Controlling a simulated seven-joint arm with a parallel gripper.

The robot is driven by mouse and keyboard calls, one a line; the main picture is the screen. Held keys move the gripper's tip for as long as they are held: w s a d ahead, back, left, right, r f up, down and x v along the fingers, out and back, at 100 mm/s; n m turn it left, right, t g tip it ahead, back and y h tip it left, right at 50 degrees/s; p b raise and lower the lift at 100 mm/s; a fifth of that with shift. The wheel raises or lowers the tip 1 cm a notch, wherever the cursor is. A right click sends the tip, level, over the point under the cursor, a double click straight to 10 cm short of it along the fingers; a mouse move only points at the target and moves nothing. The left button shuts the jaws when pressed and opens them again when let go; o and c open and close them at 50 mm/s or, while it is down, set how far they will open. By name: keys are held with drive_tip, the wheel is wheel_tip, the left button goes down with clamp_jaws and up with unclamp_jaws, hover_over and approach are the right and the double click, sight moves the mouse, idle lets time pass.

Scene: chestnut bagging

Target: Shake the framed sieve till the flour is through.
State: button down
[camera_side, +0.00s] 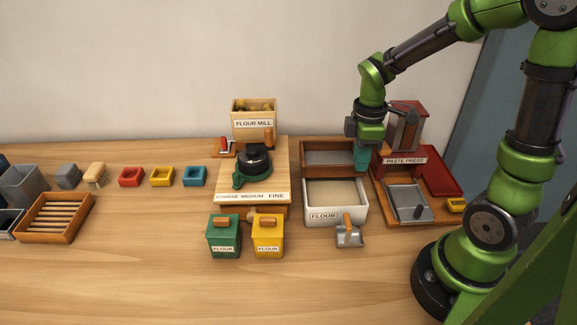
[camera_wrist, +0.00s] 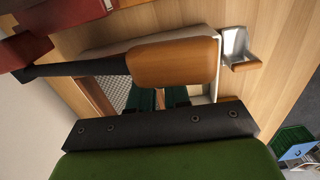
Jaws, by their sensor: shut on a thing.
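The framed sieve (camera_side: 318,145) has a brown wooden frame and grey mesh. In the side view it is at the back edge of the white flour tray (camera_side: 335,221); I cannot tell whether it rests or hangs there. The mesh that shows looks grey, with no clear heap of flour on it. The tray holds a pale beige layer. My gripper (camera_side: 361,160) points down at the sieve's right end, its teal fingers shut on the frame. In the wrist view, my gripper (camera_wrist: 160,98) and the mesh (camera_wrist: 115,92) are partly covered by a wooden handle (camera_wrist: 172,60).
The paste press (camera_side: 404,161) stands close to my gripper's right. The flour mill (camera_side: 254,123) is to the left. A metal scoop (camera_side: 349,236) lies at the tray's front. Green (camera_side: 223,240) and yellow (camera_side: 268,240) flour boxes stand front left. The front table is clear.

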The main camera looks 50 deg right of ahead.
drive_tip(key=c, duration=1)
unclamp_jaws()
drive_tip(key=shift+c, duration=0.2)
drive_tip(key=shift+r, duration=3.75)
clamp_jaws()
